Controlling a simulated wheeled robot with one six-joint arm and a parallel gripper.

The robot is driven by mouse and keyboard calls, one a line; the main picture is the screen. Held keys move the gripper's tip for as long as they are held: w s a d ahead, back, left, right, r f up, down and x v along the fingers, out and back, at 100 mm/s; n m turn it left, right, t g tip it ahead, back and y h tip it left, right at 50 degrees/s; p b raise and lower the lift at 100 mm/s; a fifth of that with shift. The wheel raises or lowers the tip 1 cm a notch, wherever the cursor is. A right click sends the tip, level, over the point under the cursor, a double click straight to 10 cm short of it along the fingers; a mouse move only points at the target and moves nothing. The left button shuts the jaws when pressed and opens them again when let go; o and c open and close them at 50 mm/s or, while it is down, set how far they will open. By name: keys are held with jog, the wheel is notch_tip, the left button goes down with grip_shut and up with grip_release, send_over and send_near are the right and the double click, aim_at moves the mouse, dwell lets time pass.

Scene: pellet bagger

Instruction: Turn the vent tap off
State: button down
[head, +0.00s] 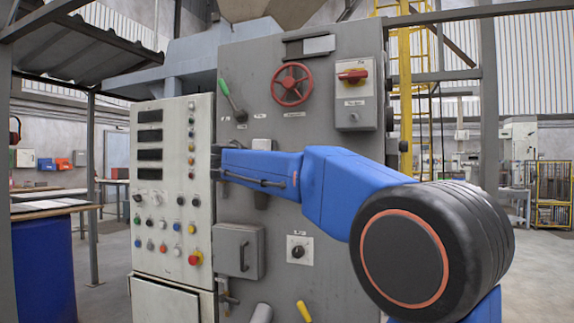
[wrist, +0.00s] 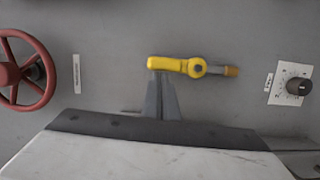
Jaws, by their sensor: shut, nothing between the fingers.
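The tap (wrist: 180,64) shows near the middle of the wrist view. Its yellow handle runs left from a dark pivot bolt, roughly in line with a grey and brass stub (wrist: 228,71) to the right. My gripper (wrist: 158,76) is shut and empty, with its fingertips just below the handle's left end. I cannot tell whether they touch it. In the head view my blue arm covers the panel between the red wheel and the black knob, so this tap and my fingertips are hidden there.
A red handwheel (wrist: 30,72) is left of the tap and a black knob (wrist: 297,87) is right of it. In the head view, the grey panel also carries a green lever (head: 232,100), a red switch (head: 352,76), a grey box (head: 238,252) and another yellow handle (head: 304,311).

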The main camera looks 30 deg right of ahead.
jog(key=shift+s+r, duration=0.1)
jog(key=shift+s, duration=0.05)
jog(key=s+d+f+m+t+y, duration=0.1)
jog(key=s+d+m+y, duration=0.3)
jog(key=m, duration=0.9)
jog(key=shift+s+d+f+m+t, duration=0.4)
jog(key=shift+s+d+f, duration=0.3)
jog(key=shift+s, duration=0.55)
jog(key=shift+f, duration=0.15)
